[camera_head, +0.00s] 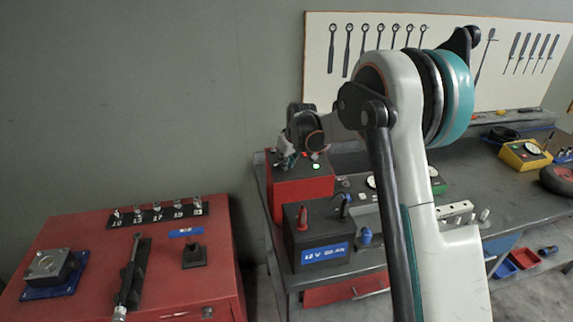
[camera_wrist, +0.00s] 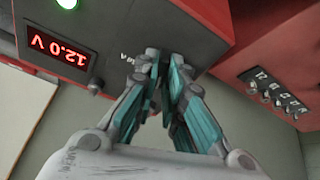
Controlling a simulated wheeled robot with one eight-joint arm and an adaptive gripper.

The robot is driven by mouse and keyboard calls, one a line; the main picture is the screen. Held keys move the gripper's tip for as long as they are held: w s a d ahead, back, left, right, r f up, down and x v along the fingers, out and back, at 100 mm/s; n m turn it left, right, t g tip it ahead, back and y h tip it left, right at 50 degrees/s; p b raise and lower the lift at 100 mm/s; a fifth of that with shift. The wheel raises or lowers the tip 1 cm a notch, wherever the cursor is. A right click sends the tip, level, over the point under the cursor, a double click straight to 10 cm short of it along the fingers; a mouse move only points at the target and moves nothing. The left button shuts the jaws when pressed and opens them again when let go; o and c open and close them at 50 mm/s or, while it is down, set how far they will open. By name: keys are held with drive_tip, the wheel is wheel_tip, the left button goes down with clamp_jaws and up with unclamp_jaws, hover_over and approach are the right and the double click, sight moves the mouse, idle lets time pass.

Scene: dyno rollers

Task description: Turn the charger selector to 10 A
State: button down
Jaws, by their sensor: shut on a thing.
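The red charger (camera_head: 300,186) stands on the workbench behind the black battery. In the wrist view its dark front face (camera_wrist: 105,45) appears upside down, with a red display (camera_wrist: 62,50) reading 12.0 V and a lit green lamp (camera_wrist: 68,3). My gripper (camera_wrist: 168,62) is at this face, its teal-padded fingers close together on the selector. The fingers hide the selector, so its pointer and setting cannot be read. In the head view my gripper (camera_head: 287,157) is at the charger's upper left, partly hidden by my wrist.
A small grey knob (camera_wrist: 95,87) sticks out beside the display. The black battery (camera_head: 322,244) with red and dark clamps stands in front of the charger. A red cabinet (camera_head: 70,226) with a socket rack (camera_head: 158,214) is at left, with a gap before the workbench.

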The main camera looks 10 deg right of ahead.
drive_tip(key=m+b, duration=0.1)
drive_tip(key=m, duration=0.2)
drive_tip(key=shift+m+h, duration=0.4)
drive_tip(key=m+b, duration=0.1)
drive_tip(key=m, duration=0.2)
drive_tip(key=shift+m+h, duration=0.4)
drive_tip(key=m+h, duration=0.1)
drive_tip(key=m, duration=0.5)
drive_tip(key=shift+g+b, duration=0.3)
drive_tip(key=shift+g, duration=0.1)
drive_tip(key=shift+d+m, duration=0.1)
drive_tip(key=shift+m, duration=0.2)
drive_tip(key=c, duration=1.7)
unclamp_jaws()
drive_tip(key=v, duration=1.2)
